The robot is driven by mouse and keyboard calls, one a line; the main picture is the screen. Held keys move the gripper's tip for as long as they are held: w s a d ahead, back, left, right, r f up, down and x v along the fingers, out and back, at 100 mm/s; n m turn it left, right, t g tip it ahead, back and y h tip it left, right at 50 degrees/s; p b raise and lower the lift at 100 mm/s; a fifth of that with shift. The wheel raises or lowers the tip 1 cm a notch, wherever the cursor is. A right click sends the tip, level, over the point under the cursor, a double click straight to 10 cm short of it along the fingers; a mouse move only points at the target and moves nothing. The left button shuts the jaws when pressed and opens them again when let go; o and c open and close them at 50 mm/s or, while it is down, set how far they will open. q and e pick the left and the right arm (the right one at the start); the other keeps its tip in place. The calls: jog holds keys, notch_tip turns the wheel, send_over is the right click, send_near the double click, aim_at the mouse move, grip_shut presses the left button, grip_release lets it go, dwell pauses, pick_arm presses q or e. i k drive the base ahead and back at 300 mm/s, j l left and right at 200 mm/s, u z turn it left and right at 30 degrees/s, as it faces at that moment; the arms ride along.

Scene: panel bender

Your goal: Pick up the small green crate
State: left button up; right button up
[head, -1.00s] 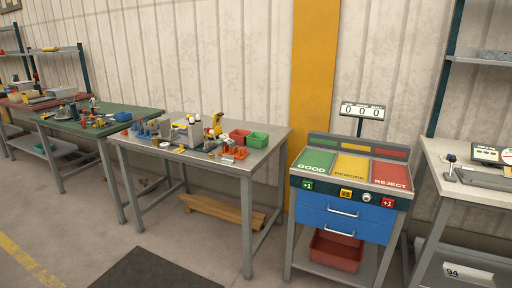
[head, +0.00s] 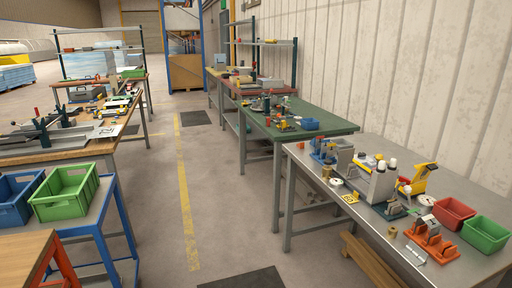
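A small open green crate (head: 485,235) sits at the right edge of the head view. It stands on the grey metal table, beside a small red crate (head: 453,214). A larger-looking open green crate (head: 65,192) stands at the left on a blue-framed cart, next to a blue crate (head: 16,200). I cannot tell which of the two green crates the task names. Both look empty. Neither of my grippers is in view.
The grey table (head: 346,219) also holds an orange fixture (head: 432,240), a yellow tool and several small parts. A green-topped table (head: 328,130) stands behind it. The blue-framed cart (head: 98,222) is at left. An open aisle with a yellow line (head: 184,190) runs between.

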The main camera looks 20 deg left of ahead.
aim_at(61, 196)
jog(key=i+j+u, duration=0.15)
jog(key=i+u, duration=0.5)
jog(key=u, duration=0.15)
jog(key=i+u, duration=0.4)
jog(key=i+l+u, duration=0.15)
jog(key=i+u, duration=0.25)
jog(key=i+l+u, duration=0.2)
jog(key=u, duration=0.2)
